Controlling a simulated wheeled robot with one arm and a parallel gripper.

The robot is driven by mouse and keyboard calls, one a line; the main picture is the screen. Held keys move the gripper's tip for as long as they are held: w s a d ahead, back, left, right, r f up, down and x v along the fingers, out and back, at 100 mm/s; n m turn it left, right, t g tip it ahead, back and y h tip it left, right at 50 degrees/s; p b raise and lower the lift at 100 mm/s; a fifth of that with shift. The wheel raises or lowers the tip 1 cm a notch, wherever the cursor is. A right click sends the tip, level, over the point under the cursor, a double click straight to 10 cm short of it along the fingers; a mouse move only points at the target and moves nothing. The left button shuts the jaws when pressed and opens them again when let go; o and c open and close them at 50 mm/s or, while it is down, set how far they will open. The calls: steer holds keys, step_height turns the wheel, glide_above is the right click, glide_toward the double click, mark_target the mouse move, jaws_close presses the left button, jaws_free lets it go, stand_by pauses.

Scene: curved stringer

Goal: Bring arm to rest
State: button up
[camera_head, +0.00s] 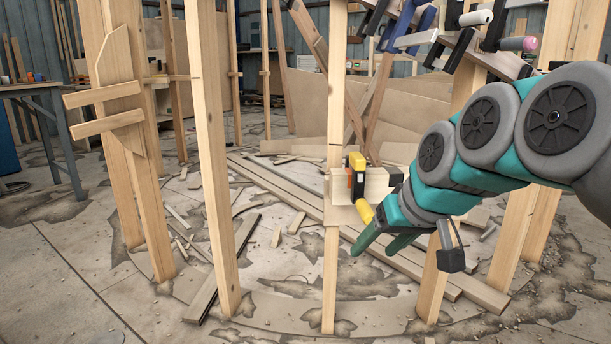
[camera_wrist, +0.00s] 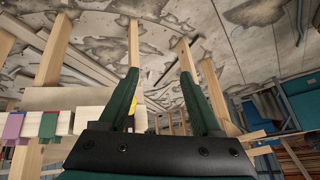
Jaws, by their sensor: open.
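My arm comes in from the right in the head view, teal and grey. My gripper (camera_head: 374,246) points down and left, with its two green fingers spread. In the wrist view my gripper (camera_wrist: 158,74) is open, with nothing held between the fingers; a wooden post shows behind them. A yellow and black clamp (camera_head: 357,176) sits on a pale wood block (camera_head: 376,184) at a post, just left of and above my gripper. In the wrist view a bit of yellow shows behind the left finger.
Upright wooden posts (camera_head: 208,130) stand at left and middle. More clamps (camera_head: 468,46) hang on a curved wooden strip at upper right. Purple (camera_wrist: 14,125) and green (camera_wrist: 48,124) clamps show in the wrist view. Loose planks (camera_head: 275,190) lie on the floor. A workbench (camera_head: 35,88) stands far left.

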steer(key=s+d+f+m+g+h, duration=0.25)
steer(key=s+f+g, duration=0.55)
steer(key=s+f, duration=1.6)
step_height(320, 180, up, 14)
steer(key=s+p, duration=0.1)
steer(key=p, duration=1.1)
steer(key=shift+s+d+f, duration=0.2)
steer(key=shift+s+d, duration=0.05)
steer(key=shift+d, duration=0.1)
